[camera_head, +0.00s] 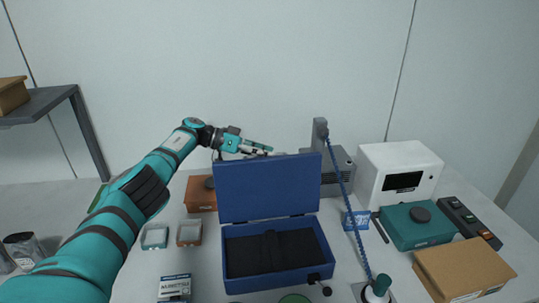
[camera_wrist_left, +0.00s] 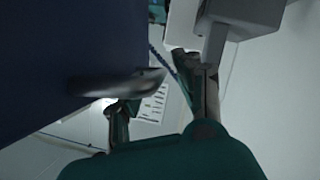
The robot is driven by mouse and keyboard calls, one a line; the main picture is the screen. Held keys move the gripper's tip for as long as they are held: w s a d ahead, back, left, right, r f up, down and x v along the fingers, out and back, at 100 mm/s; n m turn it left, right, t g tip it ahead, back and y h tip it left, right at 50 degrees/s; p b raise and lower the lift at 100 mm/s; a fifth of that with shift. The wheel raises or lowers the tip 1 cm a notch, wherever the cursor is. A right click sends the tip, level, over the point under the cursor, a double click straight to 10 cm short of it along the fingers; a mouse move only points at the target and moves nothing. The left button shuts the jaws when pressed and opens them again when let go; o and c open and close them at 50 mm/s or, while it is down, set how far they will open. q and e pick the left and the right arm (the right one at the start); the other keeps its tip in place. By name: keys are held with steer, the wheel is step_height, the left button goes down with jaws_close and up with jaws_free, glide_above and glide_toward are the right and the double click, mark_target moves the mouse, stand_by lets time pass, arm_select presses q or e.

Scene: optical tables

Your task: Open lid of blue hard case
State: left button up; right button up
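The blue hard case (camera_head: 278,283) stands on the table with its lid (camera_head: 267,189) raised roughly upright on the rear hinges. Its dark padded interior shows and looks empty. My left gripper (camera_head: 262,149) is at the lid's top edge, its tips partly hidden behind it. Whether a finger touches the lid cannot be told. My right gripper is not in view.
A grey stand (camera_head: 320,135) with a blue coiled cord (camera_head: 345,190) is behind and right of the case. A white instrument (camera_head: 398,170), teal box (camera_head: 416,226) and cardboard box (camera_head: 463,268) are at right. An orange-brown box (camera_head: 200,195) and small trays (camera_head: 189,234) are at left.

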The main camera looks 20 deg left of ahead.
arm_select(q)
steer(key=v, duration=0.6)
stand_by(0.3)
